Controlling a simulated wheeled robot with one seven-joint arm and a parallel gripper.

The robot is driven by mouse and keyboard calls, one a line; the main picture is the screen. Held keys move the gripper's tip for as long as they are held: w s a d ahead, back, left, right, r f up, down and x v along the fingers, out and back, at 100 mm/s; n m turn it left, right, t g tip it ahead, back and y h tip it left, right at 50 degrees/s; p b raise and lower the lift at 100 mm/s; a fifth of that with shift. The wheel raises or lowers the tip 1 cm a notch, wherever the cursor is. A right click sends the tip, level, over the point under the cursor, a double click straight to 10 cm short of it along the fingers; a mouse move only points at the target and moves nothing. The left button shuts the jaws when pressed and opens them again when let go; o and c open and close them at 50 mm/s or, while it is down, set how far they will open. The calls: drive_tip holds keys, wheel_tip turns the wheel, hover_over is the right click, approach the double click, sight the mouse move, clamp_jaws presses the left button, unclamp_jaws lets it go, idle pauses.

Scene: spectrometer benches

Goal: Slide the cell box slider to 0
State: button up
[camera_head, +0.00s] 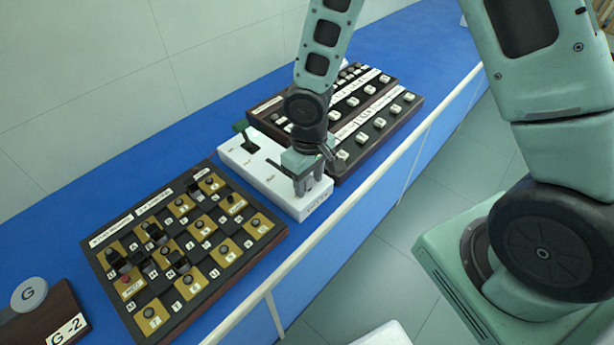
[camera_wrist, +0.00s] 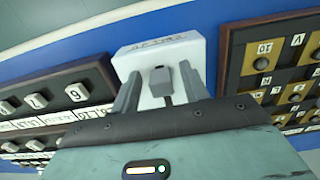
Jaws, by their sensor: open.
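The white cell box (camera_head: 262,187) lies on the blue bench between the dark panels. It also shows in the wrist view (camera_wrist: 188,47), with a small dark label that appears upside down. A grey slider knob (camera_wrist: 160,76) stands on its face, between my two fingers. My gripper (camera_head: 301,188) points down over the front end of the box in the head view. It is open, with one finger on each side of the knob, in the wrist view (camera_wrist: 160,82). Whether a finger touches the knob I cannot tell. The scale marks and the slider's setting are not readable.
A green lever (camera_head: 241,128) rises from the box's back end. A dark panel with yellow plates and knobs (camera_head: 123,257) lies to the left. Panels with white switches (camera_head: 372,135) lie close on the right. A "G-2" block (camera_head: 43,318) sits at far left.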

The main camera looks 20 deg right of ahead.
sight(308, 178)
drive_tip(key=shift+w, duration=0.15)
drive_tip(key=shift+r, duration=0.55)
wheel_tip(308, 178, up, 16)
drive_tip(key=p, duration=0.1)
drive_tip(key=shift+r, duration=0.15)
drive_tip(key=s+a+r+n, duration=0.1)
drive_tip(key=s+a, duration=0.2)
drive_tip(key=s, duration=0.6)
drive_tip(key=s+a+r+n, duration=0.1)
drive_tip(key=s+a+n, duration=0.1)
drive_tip(key=s, duration=0.7)
drive_tip(key=shift+a+r+y, duration=0.3)
drive_tip(key=shift+a, duration=0.4)
